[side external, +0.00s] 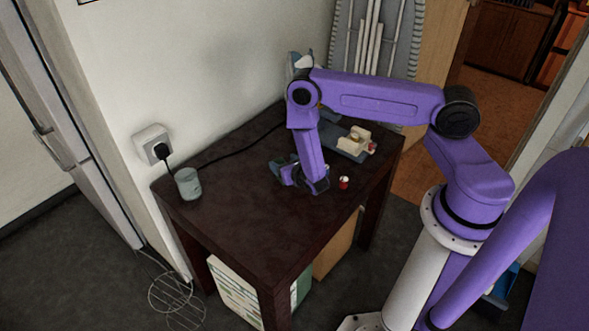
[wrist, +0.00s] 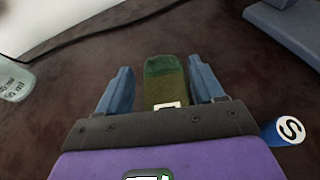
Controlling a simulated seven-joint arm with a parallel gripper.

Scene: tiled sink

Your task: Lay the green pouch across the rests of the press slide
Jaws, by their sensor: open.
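The green pouch (wrist: 165,80) lies on the dark table in the wrist view, with a pale buckle-like patch at its near end. My gripper (wrist: 160,68) is open, with one blue finger on each side of the pouch. Small gaps show between pouch and fingers. In the side view my gripper (side external: 298,178) is low over the table and I cannot make out the pouch there. The press slide (side external: 350,146), a blue-grey base with a cream block, stands behind and to the right. A blue-grey part, apparently of it, shows at the wrist view's upper right (wrist: 285,32).
A glass beaker (side external: 188,183) stands at the table's left. A black cable (side external: 222,154) runs from the wall socket (side external: 151,143) across the table's back. A small red-and-white item (side external: 344,183) sits right of my gripper. The table's front is clear.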

